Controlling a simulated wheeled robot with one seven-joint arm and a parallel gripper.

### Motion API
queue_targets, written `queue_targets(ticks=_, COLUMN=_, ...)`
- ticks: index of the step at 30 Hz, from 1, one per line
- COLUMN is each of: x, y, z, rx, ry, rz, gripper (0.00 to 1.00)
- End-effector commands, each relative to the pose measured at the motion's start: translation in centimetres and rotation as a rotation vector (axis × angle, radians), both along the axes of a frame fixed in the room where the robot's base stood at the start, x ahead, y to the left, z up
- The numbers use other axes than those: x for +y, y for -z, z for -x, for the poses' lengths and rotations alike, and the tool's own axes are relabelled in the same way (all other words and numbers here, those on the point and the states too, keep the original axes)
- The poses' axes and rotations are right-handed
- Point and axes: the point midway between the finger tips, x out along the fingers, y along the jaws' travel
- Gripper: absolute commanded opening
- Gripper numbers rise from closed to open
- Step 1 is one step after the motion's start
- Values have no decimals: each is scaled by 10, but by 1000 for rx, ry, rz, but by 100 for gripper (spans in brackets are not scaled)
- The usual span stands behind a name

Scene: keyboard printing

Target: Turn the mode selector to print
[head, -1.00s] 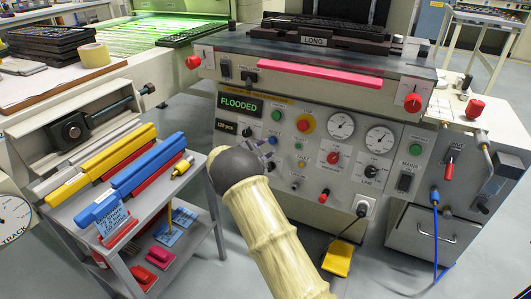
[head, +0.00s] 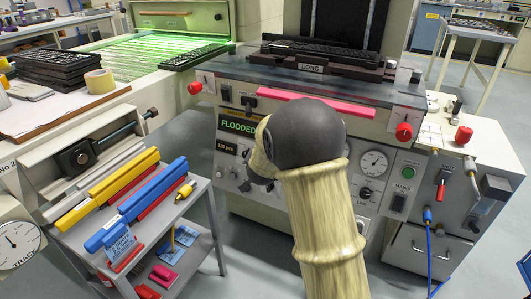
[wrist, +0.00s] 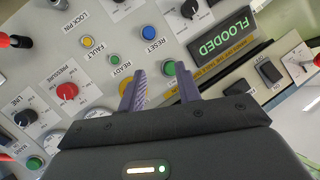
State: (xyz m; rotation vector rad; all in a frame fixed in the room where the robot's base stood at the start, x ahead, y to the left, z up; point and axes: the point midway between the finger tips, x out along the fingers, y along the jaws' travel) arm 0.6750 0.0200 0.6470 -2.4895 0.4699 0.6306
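The control panel of the press shows in the head view, with its green display reading FLOODED (head: 237,123). My arm hides its middle. In the wrist view the panel is turned nearly upside down. A black rotary knob (wrist: 190,8) sits at the top edge near the display (wrist: 222,36), partly cut off; I cannot read its label to tell whether it is the mode selector. My gripper (wrist: 160,78) is open and empty, its two purple fingers pointing at the panel. A green button (wrist: 168,68) shows between the fingertips. In the head view my fingers are hidden behind my arm.
A blue button (wrist: 148,32), a red pressure knob (wrist: 67,92) and black rocker switches (wrist: 270,72) surround the fingers. The cart (head: 205,190) with coloured bars stands at the left. A pink bar (head: 290,97) runs along the press's front edge.

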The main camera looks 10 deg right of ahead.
Motion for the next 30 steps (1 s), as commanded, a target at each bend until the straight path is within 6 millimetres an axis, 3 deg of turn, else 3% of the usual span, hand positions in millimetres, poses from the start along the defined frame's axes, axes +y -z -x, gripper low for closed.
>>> queue_targets(ticks=1, x=0, y=-16, z=23, rx=61, ry=-61, rz=5, gripper=34)
queue_targets(ticks=3, x=2, y=-22, z=59, rx=161, ry=-157, rz=20, gripper=34)
queue_targets(ticks=5, x=4, y=-26, z=93, rx=249, ry=-237, rz=38, gripper=34)
queue_targets(ticks=12, x=-6, y=-36, z=247, rx=617, ry=-512, rz=137, gripper=34)
queue_targets(ticks=15, x=-14, y=-36, z=297, rx=733, ry=-582, rz=176, gripper=34)
queue_targets(ticks=18, x=-19, y=-35, z=323, rx=798, ry=-618, rz=200, gripper=34)
queue_targets(ticks=20, x=-20, y=-34, z=329, rx=814, ry=-627, rz=206, gripper=34)
queue_targets(ticks=30, x=-20, y=-33, z=329, rx=815, ry=-627, rz=206, gripper=34)
